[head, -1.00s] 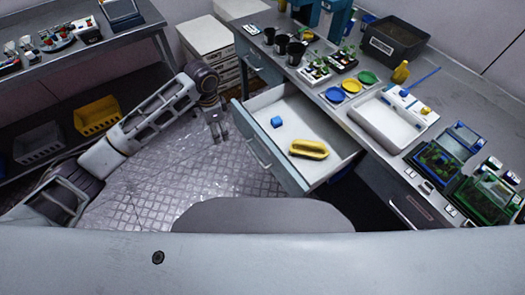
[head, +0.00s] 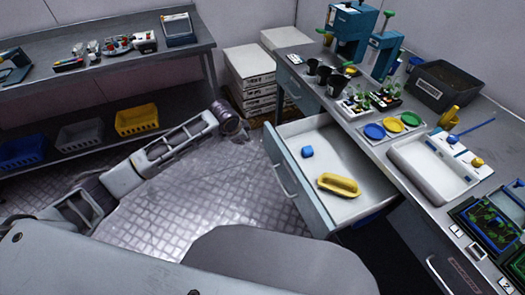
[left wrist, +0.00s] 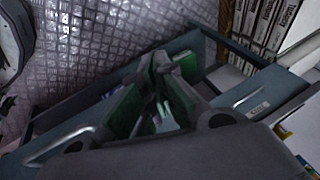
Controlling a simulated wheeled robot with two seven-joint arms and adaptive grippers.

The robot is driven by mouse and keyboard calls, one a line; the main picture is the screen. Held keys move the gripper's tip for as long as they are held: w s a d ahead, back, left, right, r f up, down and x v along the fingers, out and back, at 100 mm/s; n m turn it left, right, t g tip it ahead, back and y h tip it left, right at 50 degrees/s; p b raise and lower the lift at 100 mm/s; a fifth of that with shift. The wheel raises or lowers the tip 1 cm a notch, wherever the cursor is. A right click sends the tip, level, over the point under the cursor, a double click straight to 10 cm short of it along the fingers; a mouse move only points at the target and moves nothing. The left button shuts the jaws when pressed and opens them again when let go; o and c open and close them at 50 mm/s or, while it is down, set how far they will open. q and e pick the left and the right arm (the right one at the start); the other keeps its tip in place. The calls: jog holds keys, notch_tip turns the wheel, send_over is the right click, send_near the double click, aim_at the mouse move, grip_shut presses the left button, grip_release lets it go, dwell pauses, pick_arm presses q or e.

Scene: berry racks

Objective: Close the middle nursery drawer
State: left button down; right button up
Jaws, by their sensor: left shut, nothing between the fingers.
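The open drawer (head: 300,192) sticks out from the grey bench on the right, its blue-grey front and bar handle facing left. My right gripper is not in view.
The bench top (head: 375,148) carries cups, seedlings, coloured dishes and a white tray (head: 435,170). White stacked boxes (head: 250,75) stand behind my left gripper. A shelf with blue, grey and yellow bins (head: 137,119) is on the left. Patterned floor (head: 190,205) before the drawer is clear.

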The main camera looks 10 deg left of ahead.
pick_arm(q)
jog(key=w+a+f+m+t+h+b, duration=0.1)
jog(key=w+a+m+t+h+b, duration=0.25)
jog(key=w+a+t+b, duration=0.45)
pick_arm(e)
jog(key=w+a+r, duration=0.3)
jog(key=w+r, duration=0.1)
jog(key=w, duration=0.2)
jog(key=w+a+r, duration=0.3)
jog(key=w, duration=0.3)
pick_arm(q)
jog(key=s+d+f+m+g+h+b, duration=0.1)
jog(key=s+f+m+h+b, duration=0.1)
jog(key=s+m+h+b, duration=0.2)
jog(key=s+d+f+m+g+h+b, duration=0.2)
jog(key=s+m+h+b, duration=0.2)
jog(key=s+m, duration=0.5)
jog(key=shift+s+f+m+h+b, duration=0.3)
jog(key=shift+s+f+m+h, duration=0.1)
jog(key=shift+h, duration=0.75)
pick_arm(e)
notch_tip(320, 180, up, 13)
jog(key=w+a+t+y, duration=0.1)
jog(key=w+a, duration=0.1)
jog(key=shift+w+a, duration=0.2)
pick_arm(q)
jog(key=shift+w+d, duration=0.2)
jog(key=shift+d, duration=0.1)
